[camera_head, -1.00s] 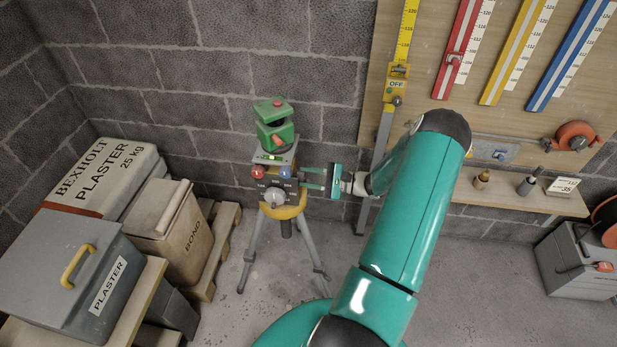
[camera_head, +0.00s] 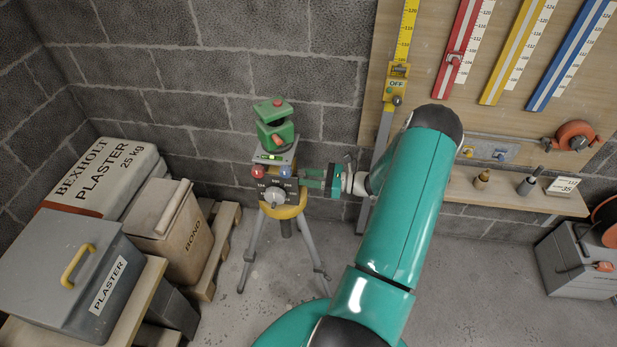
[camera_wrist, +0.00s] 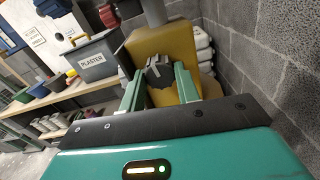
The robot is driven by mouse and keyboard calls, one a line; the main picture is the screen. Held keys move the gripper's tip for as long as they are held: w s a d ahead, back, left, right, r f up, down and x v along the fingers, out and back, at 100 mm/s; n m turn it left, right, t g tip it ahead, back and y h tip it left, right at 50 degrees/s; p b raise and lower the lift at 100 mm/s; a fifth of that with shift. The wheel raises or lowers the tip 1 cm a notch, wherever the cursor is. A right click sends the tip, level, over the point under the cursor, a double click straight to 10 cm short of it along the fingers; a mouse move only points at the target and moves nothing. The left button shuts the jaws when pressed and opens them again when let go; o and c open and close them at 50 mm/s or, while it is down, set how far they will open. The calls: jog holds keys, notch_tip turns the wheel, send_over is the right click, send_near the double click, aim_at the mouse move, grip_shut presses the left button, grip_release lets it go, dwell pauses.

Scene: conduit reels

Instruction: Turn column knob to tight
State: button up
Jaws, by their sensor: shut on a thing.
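The tripod (camera_head: 252,245) stands on the floor in front of the block wall. Its head has a yellow collar (camera_head: 288,211) and a dark dial plate with a grey front dial (camera_head: 274,199). My gripper (camera_head: 309,179) reaches the head from the right side. In the wrist view, a dark lobed column knob (camera_wrist: 159,73) sits between the two green fingers of my gripper (camera_wrist: 160,85), in front of a yellow body (camera_wrist: 163,48). The fingers are shut on this knob. In the head view the fingers hide most of it, and its tight mark cannot be read.
A green laser unit (camera_head: 275,127) sits on top of the tripod. A tool board and shelf (camera_head: 510,200) are at the right. Floor is clear around the tripod legs.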

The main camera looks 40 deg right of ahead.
jog(key=shift+m, duration=0.6)
jog(key=o, duration=1)
